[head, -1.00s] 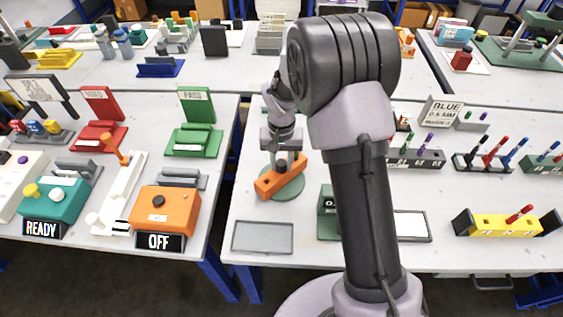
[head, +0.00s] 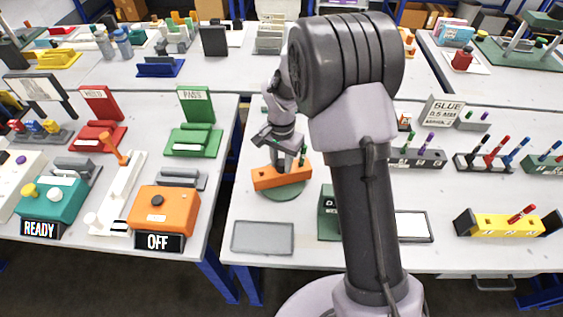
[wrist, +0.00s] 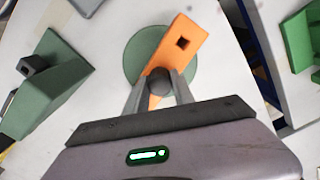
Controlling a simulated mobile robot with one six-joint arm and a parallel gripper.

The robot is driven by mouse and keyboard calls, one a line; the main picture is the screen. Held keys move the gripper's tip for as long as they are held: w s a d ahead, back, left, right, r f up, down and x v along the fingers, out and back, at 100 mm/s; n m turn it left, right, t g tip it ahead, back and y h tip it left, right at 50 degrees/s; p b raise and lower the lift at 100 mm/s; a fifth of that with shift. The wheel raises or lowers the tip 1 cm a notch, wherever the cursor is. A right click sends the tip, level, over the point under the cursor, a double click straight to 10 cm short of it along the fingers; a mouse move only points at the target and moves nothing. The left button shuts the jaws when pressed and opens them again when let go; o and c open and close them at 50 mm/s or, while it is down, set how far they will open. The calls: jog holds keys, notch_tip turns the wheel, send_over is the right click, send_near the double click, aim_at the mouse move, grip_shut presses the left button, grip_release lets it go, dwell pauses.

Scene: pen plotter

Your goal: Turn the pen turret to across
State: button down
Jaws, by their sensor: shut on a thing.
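The pen turret is an orange bar (head: 268,178) on a round green disc (head: 283,194), on the near table left of my arm. In the wrist view the orange bar (wrist: 185,42) lies slanted across the green disc (wrist: 142,48), with a dark square hole near its far end. My gripper (head: 290,165) points down over the turret. In the wrist view my gripper (wrist: 159,80) is shut on a dark round knob (wrist: 158,82) on the bar. The part of the bar under the fingers is hidden. In the head view the bar lies nearly crosswise, its right end slightly higher.
A dark green block (head: 328,213) stands right of the turret, partly behind my arm. A grey tray (head: 263,238) lies in front. An orange box with an OFF sign (head: 158,242) is on the left table, across a gap. Pen racks stand to the right.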

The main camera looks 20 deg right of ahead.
jog(key=shift+m, duration=1.1)
jog(key=shift+m+b, duration=0.35)
jog(key=shift+m, duration=0.45)
jog(key=c, duration=1.1)
grip_release()
jog(key=shift+o, duration=0.2)
notch_tip(320, 180, up, 18)
jog(key=p, duration=0.6)
jog(key=shift+f+p, duration=0.25)
jog(key=shift+p, duration=0.05)
